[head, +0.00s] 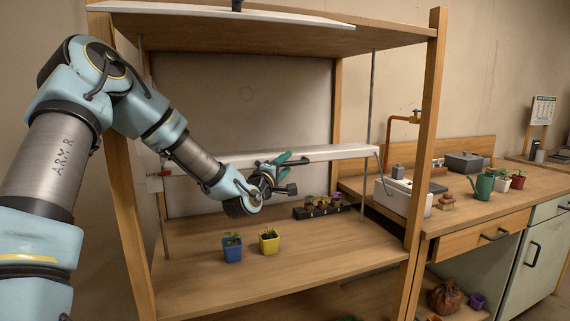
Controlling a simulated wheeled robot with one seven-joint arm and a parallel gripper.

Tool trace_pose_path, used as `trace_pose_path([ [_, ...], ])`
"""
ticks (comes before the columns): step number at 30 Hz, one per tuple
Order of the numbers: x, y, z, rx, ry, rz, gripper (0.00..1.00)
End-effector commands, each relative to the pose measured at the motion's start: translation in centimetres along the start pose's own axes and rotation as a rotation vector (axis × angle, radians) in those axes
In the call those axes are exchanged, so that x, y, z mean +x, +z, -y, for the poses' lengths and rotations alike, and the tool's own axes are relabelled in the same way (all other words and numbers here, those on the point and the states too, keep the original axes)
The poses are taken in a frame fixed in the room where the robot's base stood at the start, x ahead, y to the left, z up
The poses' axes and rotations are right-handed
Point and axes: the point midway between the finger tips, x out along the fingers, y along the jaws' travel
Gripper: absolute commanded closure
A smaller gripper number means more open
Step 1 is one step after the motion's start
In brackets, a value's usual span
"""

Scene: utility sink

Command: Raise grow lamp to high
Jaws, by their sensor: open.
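The grow lamp (335,152) is a long white bar. It spans the wooden rack at mid height, between thin upright metal rods at its left and right ends. A small red mark shows by its left end, and a bent metal piece hangs at its right end. My gripper (287,174) is open, with its jaws pointing right. It is in front of the lamp's middle and overlaps it in the picture. I cannot tell whether it touches the bar. My arm hides part of the lamp's left half.
Below the lamp, a blue pot (232,250), a yellow pot (269,243) and a black seedling tray (308,213) stand on the shelf (330,250). A wooden post (427,150) bounds the rack on the right. A watering can (482,186) stands on the right counter.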

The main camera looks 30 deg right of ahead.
Motion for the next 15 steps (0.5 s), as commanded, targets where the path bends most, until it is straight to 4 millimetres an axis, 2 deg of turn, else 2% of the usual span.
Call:
trace_pose_path([
  [5, -0.02, 0.0, 0.02, 0.0, 0.0, 0.0, 0.5],
  [15, -0.04, 0.0, 0.01, 0.0, 0.0, 0.0, 0.89],
])
